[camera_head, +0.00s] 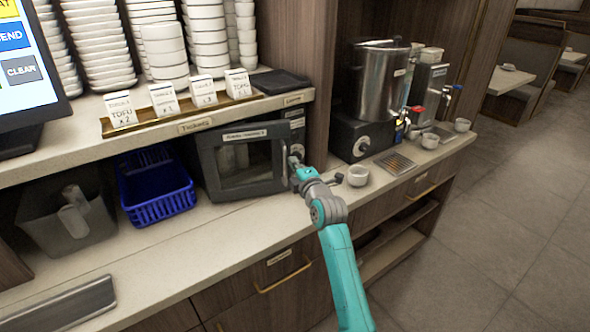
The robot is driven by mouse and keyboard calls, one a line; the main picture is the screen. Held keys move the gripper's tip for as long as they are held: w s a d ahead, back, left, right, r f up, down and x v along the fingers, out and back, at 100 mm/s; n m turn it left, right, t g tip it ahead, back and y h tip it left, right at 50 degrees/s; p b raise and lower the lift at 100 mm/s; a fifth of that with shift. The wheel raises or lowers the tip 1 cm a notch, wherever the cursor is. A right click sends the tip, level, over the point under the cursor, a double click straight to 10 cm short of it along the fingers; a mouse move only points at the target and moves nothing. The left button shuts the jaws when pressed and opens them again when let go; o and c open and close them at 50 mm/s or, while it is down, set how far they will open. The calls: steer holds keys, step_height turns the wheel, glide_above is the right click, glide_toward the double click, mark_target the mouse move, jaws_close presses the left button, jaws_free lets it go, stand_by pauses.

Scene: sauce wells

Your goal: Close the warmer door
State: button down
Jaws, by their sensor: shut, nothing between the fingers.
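The warmer (297,125) is a dark box-shaped oven under the upper shelf. Its door (245,185) has a grey frame, a window and a pale label strip along the top. The door's face is angled against the control side at the right and looks ajar, but the gap is hard to make out. My gripper (295,164) is at the door's right edge, by the handle, shut and empty. I cannot tell whether it touches the door. My wrist hides the warmer's lower right corner.
A white cup (358,175) stands just right of my wrist. A blue basket (157,190) and a grey bin (66,215) are left of the warmer. A steel urn (381,80) stands at the right. The counter (190,240) before the door is clear.

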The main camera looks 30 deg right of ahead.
steer(key=shift+n+y, duration=0.3)
steer(key=shift+y, duration=0.3)
steer(key=shift+w+d, duration=0.25)
steer(key=shift+w, duration=0.45)
steer(key=shift+w+d, duration=0.25)
steer(key=shift+w, duration=0.45)
steer(key=shift+w+d, duration=0.25)
steer(key=shift+w, duration=0.65)
steer(key=shift+s, duration=0.1)
